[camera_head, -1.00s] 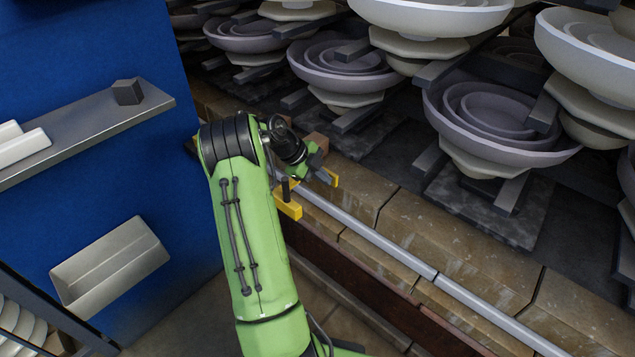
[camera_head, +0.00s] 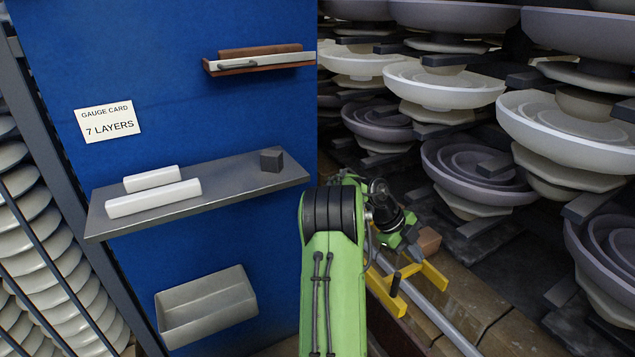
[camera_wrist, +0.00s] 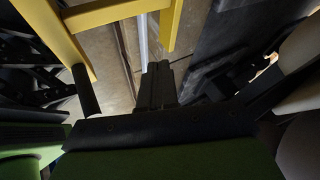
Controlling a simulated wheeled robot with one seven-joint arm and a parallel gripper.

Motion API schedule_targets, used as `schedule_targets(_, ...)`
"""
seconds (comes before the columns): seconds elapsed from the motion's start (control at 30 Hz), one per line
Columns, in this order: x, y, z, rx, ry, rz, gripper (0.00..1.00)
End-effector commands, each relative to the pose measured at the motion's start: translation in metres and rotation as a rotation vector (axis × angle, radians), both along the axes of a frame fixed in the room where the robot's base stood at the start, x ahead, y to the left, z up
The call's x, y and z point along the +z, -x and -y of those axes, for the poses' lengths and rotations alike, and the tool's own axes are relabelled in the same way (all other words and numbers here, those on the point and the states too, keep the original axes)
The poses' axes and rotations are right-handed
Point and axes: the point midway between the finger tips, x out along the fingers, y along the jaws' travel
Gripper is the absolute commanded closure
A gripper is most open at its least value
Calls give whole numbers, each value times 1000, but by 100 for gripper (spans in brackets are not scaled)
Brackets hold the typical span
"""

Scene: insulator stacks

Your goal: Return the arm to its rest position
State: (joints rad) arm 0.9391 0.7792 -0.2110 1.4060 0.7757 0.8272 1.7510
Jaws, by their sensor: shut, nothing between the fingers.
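My green arm (camera_head: 335,270) rises in the middle of the head view, with a black joint at its top. It folds over to my gripper (camera_head: 412,237), which is small and partly hidden by the wrist there. In the wrist view the dark fingers of my gripper (camera_wrist: 158,82) are together and hold nothing. A yellow bracket-like frame (camera_head: 433,277) is close to my gripper by the pale rail. It also shows at the top of the wrist view (camera_wrist: 105,13); I cannot tell if it touches the gripper.
A blue panel (camera_head: 220,110) carries a gauge card reading "7 LAYERS" (camera_head: 108,122), a grey shelf (camera_head: 235,183) with two white bars and a dark block (camera_head: 271,160), and a bin (camera_head: 205,307). Insulator stacks (camera_head: 480,172) crowd the right. A brown block (camera_head: 429,240) sits near the gripper.

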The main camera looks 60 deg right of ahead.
Motion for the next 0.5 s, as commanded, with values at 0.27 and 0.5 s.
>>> schedule_targets(0.27, -2, 0, 0, 1, -2, 0, 100)
schedule_targets(0.5, 73, -84, -58, 501, -150, 55, 100)
